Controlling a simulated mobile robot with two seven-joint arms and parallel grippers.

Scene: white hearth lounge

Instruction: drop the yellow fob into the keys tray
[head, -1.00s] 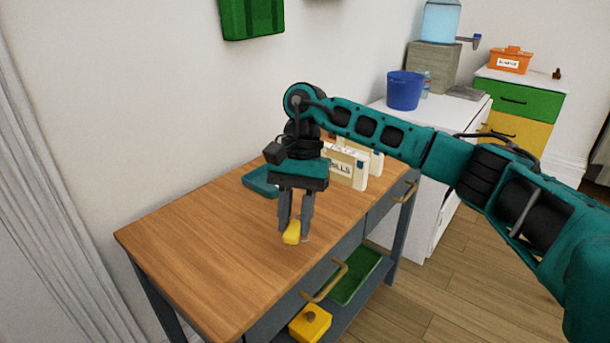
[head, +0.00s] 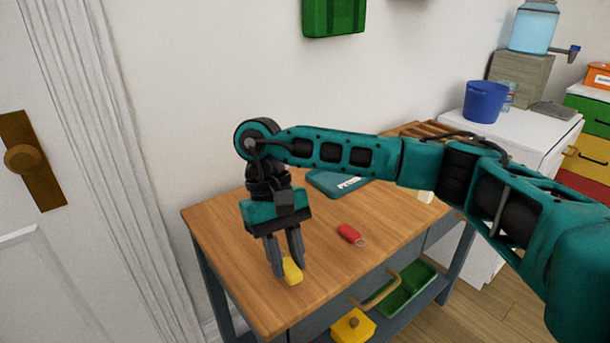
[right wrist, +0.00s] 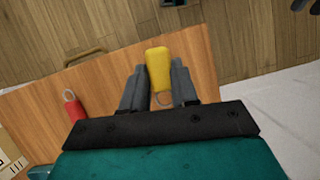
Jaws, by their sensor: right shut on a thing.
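The yellow fob (head: 292,271) is between the fingertips of my right gripper (head: 288,262), which is shut on it, over the left part of the wooden tabletop. A flat teal tray (head: 324,182) with a white label lies at the back of the table, apart from the gripper. My right arm hides part of it. My left gripper is not in view.
A red fob (head: 350,234) with a ring lies on the wooden table (head: 225,228), right of my gripper. A wooden rack (head: 420,130) stands behind my arm. A yellow box (head: 352,328) and a green tray (head: 408,290) sit on the lower shelf. The left tabletop is clear.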

